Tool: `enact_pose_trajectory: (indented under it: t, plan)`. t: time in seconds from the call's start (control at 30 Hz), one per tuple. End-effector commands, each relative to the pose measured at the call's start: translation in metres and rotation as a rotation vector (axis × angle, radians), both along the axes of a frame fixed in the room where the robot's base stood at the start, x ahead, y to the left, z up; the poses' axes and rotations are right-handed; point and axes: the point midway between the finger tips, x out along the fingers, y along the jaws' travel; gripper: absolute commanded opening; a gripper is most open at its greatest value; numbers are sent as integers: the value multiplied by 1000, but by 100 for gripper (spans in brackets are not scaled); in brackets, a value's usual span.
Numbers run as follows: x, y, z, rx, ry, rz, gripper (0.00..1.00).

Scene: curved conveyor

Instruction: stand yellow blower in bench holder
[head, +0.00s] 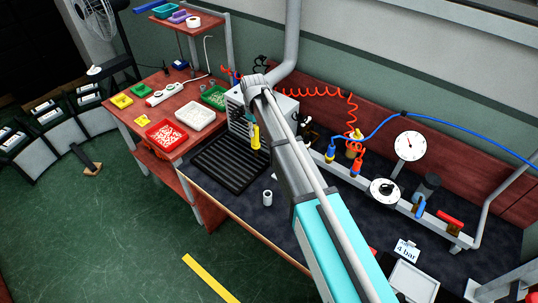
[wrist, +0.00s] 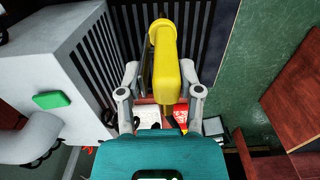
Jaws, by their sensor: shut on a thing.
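The yellow blower (wrist: 163,68) is between the two grey fingers of my gripper (wrist: 160,80) in the wrist view, and my gripper is shut on it. In the head view the yellow blower (head: 255,137) hangs at the far end of my arm, above the bench and beside the black slatted grate. My arm hides most of my gripper there. A small grey open-topped cylinder (head: 267,198) stands on the dark bench top, nearer than the blower. I cannot tell for sure whether it is the bench holder.
A grey box (head: 285,104) with a vent stands behind the blower; it also shows at left in the wrist view (wrist: 50,62). The black grate (head: 232,165) lies on the bench. Air lines, gauges and a dark cylinder (head: 429,186) line the back right. Trays fill the red table.

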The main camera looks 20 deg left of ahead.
Motion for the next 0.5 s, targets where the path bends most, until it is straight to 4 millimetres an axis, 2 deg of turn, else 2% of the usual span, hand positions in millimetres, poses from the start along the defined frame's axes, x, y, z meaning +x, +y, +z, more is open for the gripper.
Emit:
enact_pose_trajectory:
  t: [0.13, 0.27, 0.5]
  plan:
    - [-1, -5, 0, 0, 0, -5, 19]
    - [-11, -15, -1, 0, -1, -8, 19]
    - [-52, -46, -5, -2, -5, -11, 19]
